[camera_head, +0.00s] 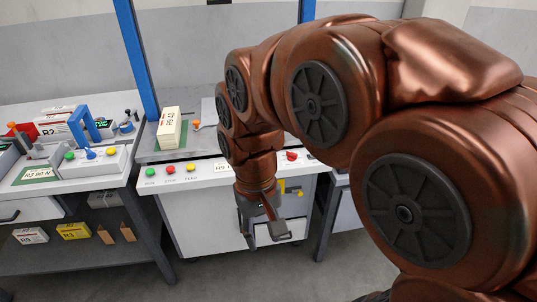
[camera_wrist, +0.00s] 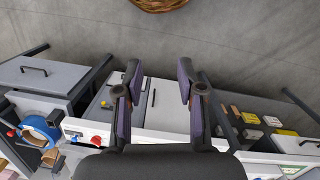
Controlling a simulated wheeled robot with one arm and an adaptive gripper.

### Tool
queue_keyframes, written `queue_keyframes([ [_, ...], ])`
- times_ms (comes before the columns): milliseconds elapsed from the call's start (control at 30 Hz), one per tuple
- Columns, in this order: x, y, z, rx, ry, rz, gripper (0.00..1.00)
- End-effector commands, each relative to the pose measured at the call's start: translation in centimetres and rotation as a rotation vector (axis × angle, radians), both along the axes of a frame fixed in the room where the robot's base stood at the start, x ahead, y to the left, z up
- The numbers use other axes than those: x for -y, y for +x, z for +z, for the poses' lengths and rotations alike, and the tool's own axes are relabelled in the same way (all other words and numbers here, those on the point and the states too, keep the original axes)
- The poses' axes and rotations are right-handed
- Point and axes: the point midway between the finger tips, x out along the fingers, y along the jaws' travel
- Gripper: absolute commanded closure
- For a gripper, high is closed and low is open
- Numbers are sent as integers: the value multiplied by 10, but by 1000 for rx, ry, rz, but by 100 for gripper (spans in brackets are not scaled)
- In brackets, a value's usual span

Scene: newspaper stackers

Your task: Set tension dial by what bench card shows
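My gripper (camera_head: 264,236) hangs in front of the middle bench, below its front panel. In the wrist view my gripper (camera_wrist: 158,90) is open, its two dark fingers well apart with nothing between them. A red knob (camera_head: 291,156) sits on the bench's front panel, to the right of my wrist; it may be the tension dial. It also shows in the wrist view (camera_wrist: 97,140), lower left. Its setting is too small to read. A white card reading "R3 90 N" (camera_head: 38,174) lies on the left bench. A label (camera_head: 222,167) on the middle panel is partly hidden by my arm.
Green, red and yellow buttons (camera_head: 170,169) line the middle panel's left. A paper stack (camera_head: 169,129) stands behind them. The left bench holds a blue clamp (camera_head: 84,124) and a button box (camera_head: 92,160). Labelled packs (camera_head: 73,231) lie on its lower shelf. Floor in front is clear.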

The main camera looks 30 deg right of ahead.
Motion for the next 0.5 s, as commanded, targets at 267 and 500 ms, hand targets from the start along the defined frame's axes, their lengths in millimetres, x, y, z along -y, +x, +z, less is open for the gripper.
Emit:
queue_keyframes([
  [267,28,87,11,21,-24,-180,61],
  [500,59,157,12,40,-42,-325,61],
])
